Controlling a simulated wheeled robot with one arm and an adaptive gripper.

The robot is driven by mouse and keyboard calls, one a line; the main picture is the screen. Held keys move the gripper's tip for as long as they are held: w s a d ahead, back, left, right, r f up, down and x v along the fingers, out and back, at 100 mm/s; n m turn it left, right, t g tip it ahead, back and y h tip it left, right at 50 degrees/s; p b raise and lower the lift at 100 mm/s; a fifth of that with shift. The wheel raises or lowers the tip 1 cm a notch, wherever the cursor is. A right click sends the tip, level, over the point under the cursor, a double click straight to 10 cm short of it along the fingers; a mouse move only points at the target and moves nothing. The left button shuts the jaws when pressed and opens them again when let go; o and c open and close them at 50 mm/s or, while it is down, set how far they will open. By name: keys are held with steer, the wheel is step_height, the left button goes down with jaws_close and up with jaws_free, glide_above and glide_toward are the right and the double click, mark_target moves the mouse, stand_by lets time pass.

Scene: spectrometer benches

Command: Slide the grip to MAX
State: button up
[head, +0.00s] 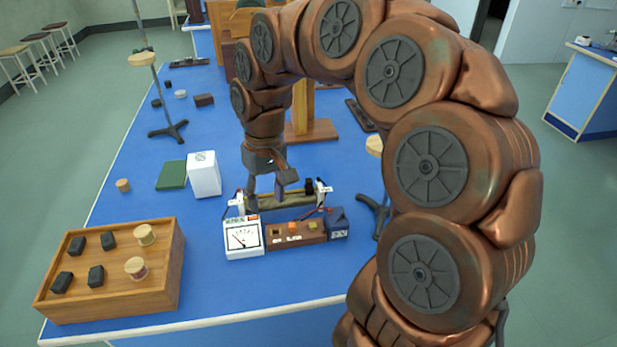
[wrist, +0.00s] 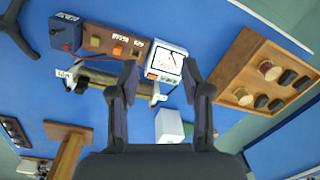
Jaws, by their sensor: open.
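A rheostat (head: 284,203) with a horizontal tube and a rod lies on the blue bench behind the meter. A dark block on it, which looks like the grip (head: 309,185), is near its right end in the head view. White labels mark both ends, but I cannot read which is MAX. In the wrist view the rheostat (wrist: 108,79) runs left of and partly behind one finger. My gripper (head: 267,188) is open and empty, pointing down over the left half of the rheostat, left of the grip. Its two fingers (wrist: 160,75) are well apart in the wrist view.
A white meter (head: 243,238), a wooden switch board (head: 296,232) and a dark blue box (head: 337,222) stand in front. A white box (head: 204,175) is left. A wooden tray (head: 110,300) with weights and spools is at front left. A stand (head: 372,213) is right.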

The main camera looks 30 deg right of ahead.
steer(key=w+d+f+m, duration=0.2)
steer(key=w+d+f, duration=0.1)
steer(key=w+d, duration=0.65)
steer(key=m+p, duration=0.1)
steer(key=m, duration=0.2)
glide_above(309, 180)
steer(key=shift+h, duration=0.4)
step_height(309, 180, down, 4)
steer(key=shift+f, duration=0.25)
steer(key=shift+f+p, duration=1.4)
steer(key=shift+f, duration=2.45)
jaws_close()
